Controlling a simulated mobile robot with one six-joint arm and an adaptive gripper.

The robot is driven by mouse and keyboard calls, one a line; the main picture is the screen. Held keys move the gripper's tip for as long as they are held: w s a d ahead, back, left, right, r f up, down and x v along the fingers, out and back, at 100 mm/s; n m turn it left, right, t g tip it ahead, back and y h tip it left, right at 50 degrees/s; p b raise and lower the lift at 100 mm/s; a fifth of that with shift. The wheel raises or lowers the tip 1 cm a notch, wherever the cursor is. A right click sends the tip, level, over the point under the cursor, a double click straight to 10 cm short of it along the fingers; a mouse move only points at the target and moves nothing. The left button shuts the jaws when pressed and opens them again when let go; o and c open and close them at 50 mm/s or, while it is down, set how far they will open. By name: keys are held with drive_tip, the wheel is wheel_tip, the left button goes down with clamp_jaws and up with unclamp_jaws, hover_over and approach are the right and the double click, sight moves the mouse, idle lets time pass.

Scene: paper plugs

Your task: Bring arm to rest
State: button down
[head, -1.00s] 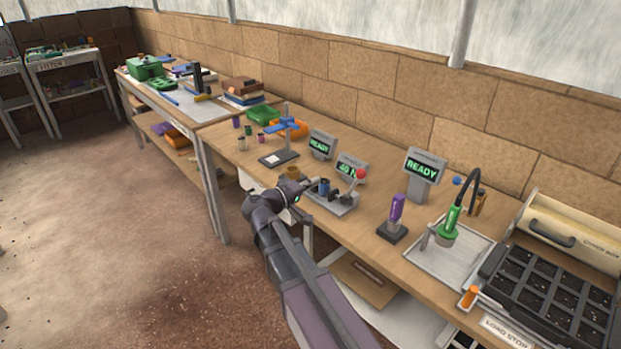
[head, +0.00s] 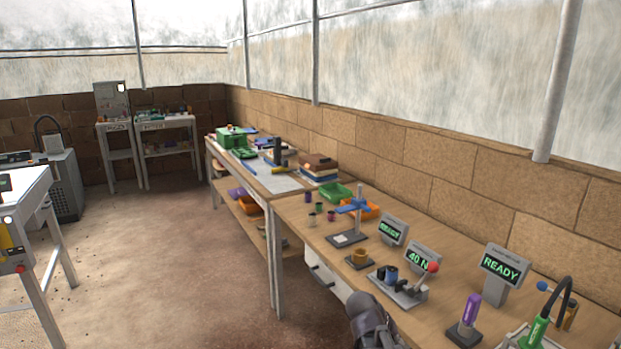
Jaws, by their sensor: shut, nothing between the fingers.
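Part of my arm (head: 370,322), a dark rounded section, shows at the bottom edge in front of the workbench. My gripper's fingers cannot be made out in the head view. No object is seen hanging from the visible part of my arm.
A purple-handled tool (head: 470,310) and a green tool (head: 537,330) stand at the right of the bench. READY displays (head: 504,268) stand behind. A second bench (head: 265,178) continues farther back. Open floor (head: 160,260) lies to the left.

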drive_tip(key=s+a+f+g+y, duration=0.2)
drive_tip(key=s+a+f+y, duration=0.25)
drive_tip(key=s+y, duration=0.25)
wheel_tip(320, 180, up, 14)
drive_tip(key=a+p, duration=0.1)
drive_tip(key=p, duration=1.2)
drive_tip(key=shift+r, duration=0.15)
